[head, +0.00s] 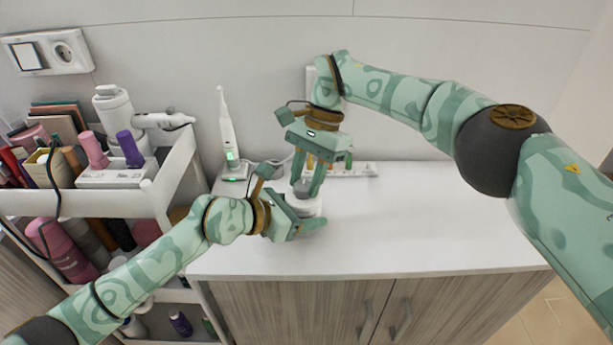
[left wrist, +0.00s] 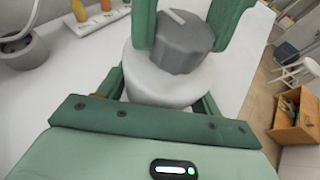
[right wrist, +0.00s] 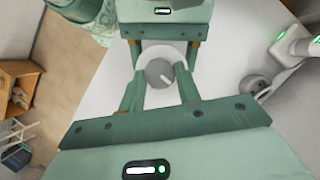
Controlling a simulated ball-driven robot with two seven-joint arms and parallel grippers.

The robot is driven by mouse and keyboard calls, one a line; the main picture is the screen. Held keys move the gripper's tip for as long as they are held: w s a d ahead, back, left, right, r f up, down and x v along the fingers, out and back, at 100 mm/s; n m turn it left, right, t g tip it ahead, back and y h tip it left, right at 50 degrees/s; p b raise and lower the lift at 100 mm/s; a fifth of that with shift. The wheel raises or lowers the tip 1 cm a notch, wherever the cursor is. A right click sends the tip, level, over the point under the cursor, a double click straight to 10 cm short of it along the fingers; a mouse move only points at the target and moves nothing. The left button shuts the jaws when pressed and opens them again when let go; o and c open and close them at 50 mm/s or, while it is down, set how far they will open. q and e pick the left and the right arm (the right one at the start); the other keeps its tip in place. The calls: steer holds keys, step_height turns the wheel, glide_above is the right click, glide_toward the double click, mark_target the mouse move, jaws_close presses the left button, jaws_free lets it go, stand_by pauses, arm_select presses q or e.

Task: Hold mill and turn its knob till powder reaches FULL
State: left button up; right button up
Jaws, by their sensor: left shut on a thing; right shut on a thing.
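The mill has a round white body (left wrist: 165,88) and a grey knob (left wrist: 183,45) with a light pointer mark on top. It stands upright on the white counter. My left gripper (head: 311,217) is shut on the white body from the side, low down. My right gripper (head: 308,184) comes from above and is shut on the grey knob, one finger on each side. In the right wrist view the knob (right wrist: 160,73) and its pale mark show between the right fingers. The powder and any FULL mark are hidden or too small to tell.
An electric toothbrush (head: 227,130) stands on its charger at the back left of the counter. A white cart (head: 173,165) with bottles and a hair dryer stands to the left. The counter's right side (head: 430,225) is clear.

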mark_target(307, 182)
steer(key=shift+w+d, duration=0.1)
steer(key=shift+d, duration=0.05)
steer(key=o, duration=1)
step_height(307, 182, up, 10)
steer(key=shift+f, duration=0.1)
